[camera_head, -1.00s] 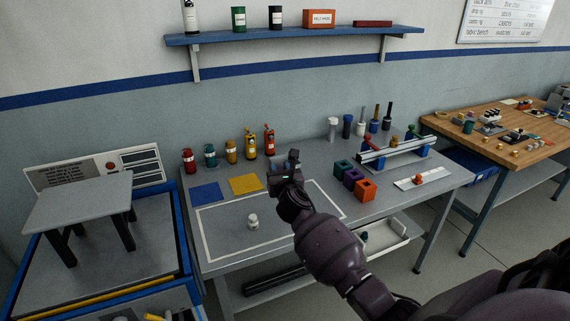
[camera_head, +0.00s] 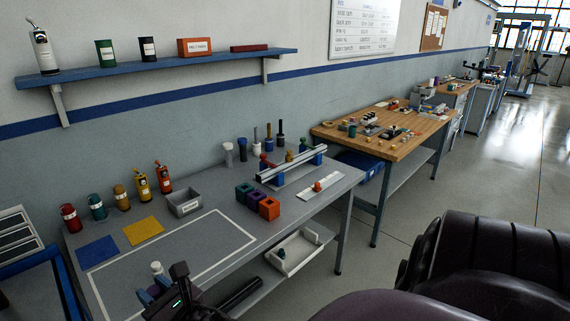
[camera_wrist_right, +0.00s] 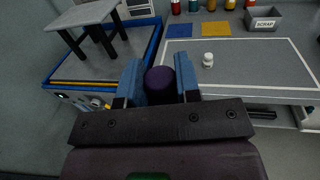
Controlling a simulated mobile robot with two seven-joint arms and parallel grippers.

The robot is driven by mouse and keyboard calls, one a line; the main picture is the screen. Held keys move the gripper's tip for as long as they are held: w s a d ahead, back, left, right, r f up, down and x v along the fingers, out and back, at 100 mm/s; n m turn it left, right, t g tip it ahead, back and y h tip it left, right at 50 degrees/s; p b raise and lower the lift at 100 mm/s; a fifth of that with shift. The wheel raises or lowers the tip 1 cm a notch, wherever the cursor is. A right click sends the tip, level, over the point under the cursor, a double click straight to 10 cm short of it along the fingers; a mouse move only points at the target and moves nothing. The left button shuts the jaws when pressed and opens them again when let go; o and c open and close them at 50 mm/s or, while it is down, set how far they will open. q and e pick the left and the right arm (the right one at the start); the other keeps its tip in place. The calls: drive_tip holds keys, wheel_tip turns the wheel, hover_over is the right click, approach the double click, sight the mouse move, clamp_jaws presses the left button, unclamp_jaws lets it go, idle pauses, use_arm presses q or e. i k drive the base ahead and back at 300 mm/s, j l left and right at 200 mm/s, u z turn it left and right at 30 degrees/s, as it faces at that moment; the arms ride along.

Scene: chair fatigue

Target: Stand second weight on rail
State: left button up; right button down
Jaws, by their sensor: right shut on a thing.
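My right gripper (camera_head: 160,292) shows at the bottom of the head view, partly cut off, over the near edge of the workbench. In the right wrist view my right gripper (camera_wrist_right: 159,84) has its blue fingers shut on a dark purple round piece (camera_wrist_right: 160,80), seen from its end. I cannot tell whether this is the weight. The grey rail (camera_head: 291,166) rests on blue supports towards the right of the bench, far from the gripper. Red, yellow and green tops show around it; I cannot tell which stand on it. My left gripper is not in view.
A small white piece (camera_wrist_right: 208,59) stands inside the white outline, near the gripper. A grey scrap bin (camera_head: 184,202) and several bottles stand at the back. Green, purple and orange blocks (camera_head: 269,208) stand before the rail. The outlined area is mostly clear.

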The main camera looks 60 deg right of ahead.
sight(301, 155)
drive_tip(key=i+l, duration=0.1)
drive_tip(key=l, duration=1.3)
drive_tip(key=i+l, duration=0.1)
drive_tip(key=l, duration=1.35)
drive_tip(key=i+l+u, duration=0.1)
drive_tip(key=l, duration=1.3)
